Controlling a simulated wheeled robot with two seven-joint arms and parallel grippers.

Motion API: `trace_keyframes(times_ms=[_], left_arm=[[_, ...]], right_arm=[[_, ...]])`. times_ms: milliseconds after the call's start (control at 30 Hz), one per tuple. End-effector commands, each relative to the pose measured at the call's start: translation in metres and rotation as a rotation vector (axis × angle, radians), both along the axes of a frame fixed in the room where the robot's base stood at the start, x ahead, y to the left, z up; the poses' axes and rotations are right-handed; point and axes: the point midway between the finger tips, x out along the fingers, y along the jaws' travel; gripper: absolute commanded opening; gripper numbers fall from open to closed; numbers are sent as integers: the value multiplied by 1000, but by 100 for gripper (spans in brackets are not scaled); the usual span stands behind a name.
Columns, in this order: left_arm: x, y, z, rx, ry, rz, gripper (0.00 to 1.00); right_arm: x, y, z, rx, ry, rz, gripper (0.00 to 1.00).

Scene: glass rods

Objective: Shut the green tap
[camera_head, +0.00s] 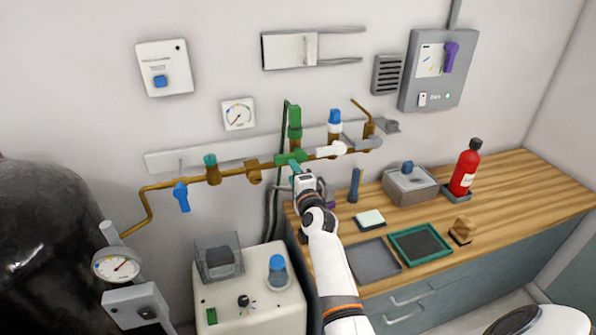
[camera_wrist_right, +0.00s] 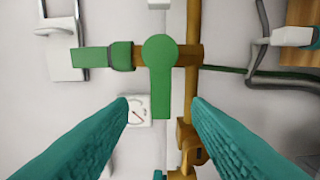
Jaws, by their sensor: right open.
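The green tap (camera_head: 290,158) is on the brass pipe along the wall in the head view. In the right wrist view its round hub and flat lever (camera_wrist_right: 160,75) show clearly. The lever points down that picture, at a right angle to the green fitting (camera_wrist_right: 90,56) left of the hub. My right gripper (camera_head: 297,172) is just in front of and below the tap. In its wrist view the right gripper (camera_wrist_right: 160,104) is open, its teal fingers on either side of the lever's end with gaps on both sides. Contact is not visible. My left gripper is out of view.
A wooden counter (camera_head: 530,185) holds trays and a red bottle (camera_head: 465,170).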

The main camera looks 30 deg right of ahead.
Motion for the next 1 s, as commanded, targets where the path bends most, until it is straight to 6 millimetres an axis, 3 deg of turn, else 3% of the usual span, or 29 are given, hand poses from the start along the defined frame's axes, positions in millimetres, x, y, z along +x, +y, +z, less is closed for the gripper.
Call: trace_keyframes(times_ms=[100, 300, 833, 933, 1000], left_arm=[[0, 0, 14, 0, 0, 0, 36], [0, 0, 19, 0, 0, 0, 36], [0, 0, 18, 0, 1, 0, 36], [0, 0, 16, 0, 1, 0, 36], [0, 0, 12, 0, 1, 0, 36]], right_arm=[[-20, 5, 2, -1, 2, 0, 45], [-35, 8, 1, 0, -1, 0, 45], [-36, 9, -1, 0, 0, 0, 45], [-37, 12, -14, -17, 24, 8, 45], [-39, 19, -39, -53, 76, 25, 45]])
